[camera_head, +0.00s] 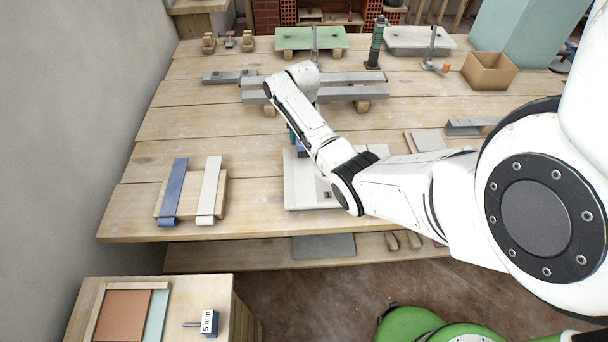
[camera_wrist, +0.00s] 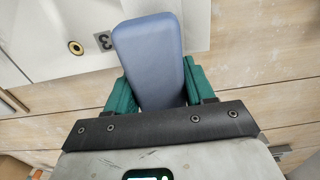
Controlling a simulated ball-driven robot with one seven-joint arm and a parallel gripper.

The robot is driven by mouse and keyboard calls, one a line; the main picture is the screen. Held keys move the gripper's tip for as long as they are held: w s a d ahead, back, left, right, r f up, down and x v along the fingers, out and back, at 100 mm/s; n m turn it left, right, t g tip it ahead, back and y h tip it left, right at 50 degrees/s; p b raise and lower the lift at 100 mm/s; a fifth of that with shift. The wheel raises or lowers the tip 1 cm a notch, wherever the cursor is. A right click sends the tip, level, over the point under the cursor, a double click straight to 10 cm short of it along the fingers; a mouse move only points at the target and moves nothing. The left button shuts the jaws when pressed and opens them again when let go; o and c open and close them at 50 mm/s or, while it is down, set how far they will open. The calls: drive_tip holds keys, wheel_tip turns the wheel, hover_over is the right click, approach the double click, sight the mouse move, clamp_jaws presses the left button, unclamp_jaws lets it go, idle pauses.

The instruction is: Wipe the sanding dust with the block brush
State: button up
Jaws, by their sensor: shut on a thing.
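My gripper (camera_wrist: 160,95) has green fingers and is shut on a blue-grey block (camera_wrist: 150,50), which looks like the block brush, in the wrist view. The block is held over or against a pale board (camera_wrist: 60,30) bearing a dark marker with a "3" and a round brass-coloured fitting. In the head view the same light board (camera_head: 300,190) lies on the wooden bench, mostly behind my arm. My gripper there is largely hidden by the arm, with a bit of green and blue showing. I cannot make out the sanding dust clearly; pale flecks show on the planks in the wrist view.
On the bench (camera_head: 150,140), a wooden block with blue and white strips (camera_head: 190,190) lies left. Grey metal bars (camera_head: 310,90) lie behind my arm. A green board (camera_head: 310,38), a dark green column (camera_head: 376,45) and a cardboard box (camera_head: 489,71) stand farther back. A low cabinet (camera_head: 150,310) is front left.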

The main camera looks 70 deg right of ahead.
drive_tip(key=shift+s+d, duration=0.25)
drive_tip(key=shift+s, duration=0.45)
drive_tip(key=shift+r, duration=0.1)
wheel_tip(320, 180, up, 2)
drive_tip(key=shift+r+p, duration=0.15)
drive_tip(key=shift+p, duration=0.75)
drive_tip(key=shift+r, duration=0.75)
